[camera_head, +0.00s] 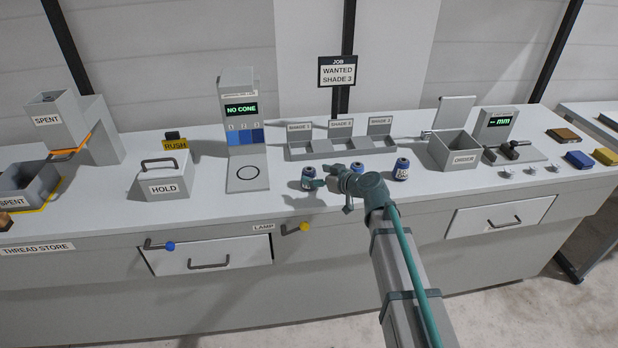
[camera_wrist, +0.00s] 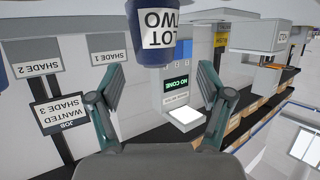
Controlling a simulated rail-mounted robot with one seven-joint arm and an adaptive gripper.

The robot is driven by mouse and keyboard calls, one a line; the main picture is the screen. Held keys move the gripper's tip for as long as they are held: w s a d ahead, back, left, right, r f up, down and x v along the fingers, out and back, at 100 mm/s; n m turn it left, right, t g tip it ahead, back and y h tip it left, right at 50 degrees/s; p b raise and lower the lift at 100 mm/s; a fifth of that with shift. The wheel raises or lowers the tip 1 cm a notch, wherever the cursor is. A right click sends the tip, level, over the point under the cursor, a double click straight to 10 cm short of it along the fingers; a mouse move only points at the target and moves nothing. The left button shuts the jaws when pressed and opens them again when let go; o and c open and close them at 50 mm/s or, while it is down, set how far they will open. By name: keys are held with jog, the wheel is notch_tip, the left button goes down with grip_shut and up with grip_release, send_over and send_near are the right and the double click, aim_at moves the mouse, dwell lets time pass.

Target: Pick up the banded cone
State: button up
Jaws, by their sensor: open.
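Three small blue cones with pale labels stand on the bench in the head view: a left one (camera_head: 308,179), a middle one (camera_head: 357,168) partly behind my wrist, and a right one (camera_head: 401,169). My gripper (camera_head: 325,183) is low over the bench, close to the right of the left cone. In the wrist view, which is upside down, a blue cone (camera_wrist: 152,30) with a white "LOT TWO" label shows at the top, between the lines of the open, empty fingers (camera_wrist: 160,72). I cannot tell whether its far end is level with the fingertips. Which cone is banded is unclear.
Behind the cones is a rack (camera_head: 340,148) marked with shades. The reader (camera_head: 239,110) shows "NO CONE" over its ringed, empty plate. A HOLD box (camera_head: 165,186) stands left and an ORDER bin (camera_head: 455,160) right. A job sign (camera_head: 338,71) says "WANTED SHADE 3".

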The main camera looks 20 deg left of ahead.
aim_at(313, 171)
jog(key=p+x, duration=0.1)
jog(key=x, duration=0.1)
jog(key=p+x, duration=0.1)
jog(key=x, duration=0.1)
jog(key=shift+w+r, duration=0.15)
jog(key=shift+w, duration=0.25)
jog(key=shift+a+f, duration=0.2)
jog(key=shift+a, duration=0.05)
jog(key=c, duration=1.3)
jog(key=shift+r, duration=0.1)
